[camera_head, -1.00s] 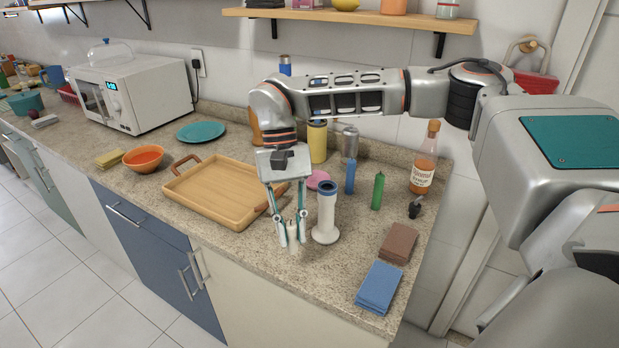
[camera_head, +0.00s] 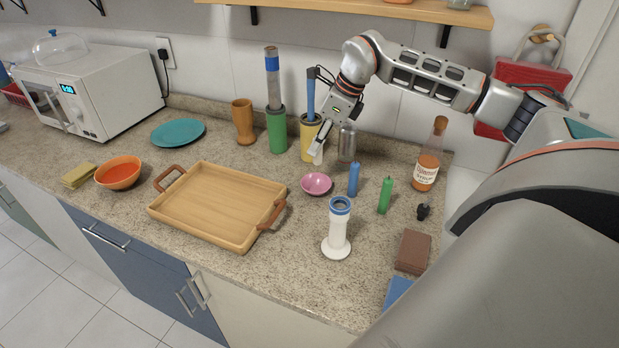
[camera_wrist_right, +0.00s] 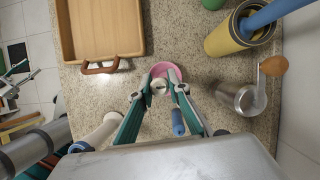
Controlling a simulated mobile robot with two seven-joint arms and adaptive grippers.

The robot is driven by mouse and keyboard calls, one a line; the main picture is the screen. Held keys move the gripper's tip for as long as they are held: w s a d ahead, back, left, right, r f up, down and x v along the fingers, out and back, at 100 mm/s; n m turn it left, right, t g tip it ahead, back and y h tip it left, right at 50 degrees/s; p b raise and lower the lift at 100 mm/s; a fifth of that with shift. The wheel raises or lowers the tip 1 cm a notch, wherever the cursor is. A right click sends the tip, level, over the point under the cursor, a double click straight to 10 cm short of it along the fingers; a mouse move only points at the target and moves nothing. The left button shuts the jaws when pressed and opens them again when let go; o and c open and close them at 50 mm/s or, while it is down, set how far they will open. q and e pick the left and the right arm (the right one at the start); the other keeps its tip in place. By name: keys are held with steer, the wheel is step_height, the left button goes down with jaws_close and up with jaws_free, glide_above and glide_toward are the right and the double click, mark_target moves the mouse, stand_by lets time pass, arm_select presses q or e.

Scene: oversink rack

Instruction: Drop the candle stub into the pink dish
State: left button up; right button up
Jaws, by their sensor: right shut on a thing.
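My right gripper (camera_head: 319,150) is shut on the candle stub (camera_head: 318,157), a short white piece held upright at its fingertips. The pink dish (camera_head: 316,183) stands on the counter just below the stub. In the right wrist view the fingers (camera_wrist_right: 161,86) hold the stub (camera_wrist_right: 158,88) over the near part of the pink dish (camera_wrist_right: 173,72), apart from its bottom as far as I can tell. What looks like my left gripper (camera_wrist_right: 12,86) shows small at the left edge of the right wrist view; its opening is unclear.
A blue candle (camera_head: 354,179) and a green candle (camera_head: 385,195) stand right of the dish. A white holder (camera_head: 338,232) stands in front. A metal shaker (camera_head: 347,143) and yellow canister (camera_head: 309,136) are behind. A wooden tray (camera_head: 215,205) lies left. A syrup bottle (camera_head: 428,160) stands right.

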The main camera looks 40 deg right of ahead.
steer(key=shift+w+d+r+m+h, duration=0.1)
steer(key=shift+d+r+m+h, duration=0.1)
steer(key=shift+d, duration=0.1)
steer(key=shift+w+d+r+m+h, duration=0.1)
steer(key=shift+d+m, duration=0.1)
steer(key=shift+d, duration=0.1)
steer(key=shift+m, duration=0.3)
steer(key=f+b, duration=0.1)
steer(key=f, duration=0.1)
steer(key=f+b, duration=0.1)
steer(key=f, duration=0.1)
steer(key=f+b, duration=0.1)
steer(key=f, duration=0.1)
steer(key=shift+w+d, duration=0.1)
steer(key=shift+d, duration=0.2)
steer(key=o, duration=1)
steer(key=shift+r, duration=0.1)
arm_select(q)
steer(key=shift+w+d+f+h, duration=0.2)
steer(key=shift+w+d+h, duration=0.2)
steer(key=shift+w+d, duration=0.5)
arm_select(e)
steer(key=v, duration=1.2)
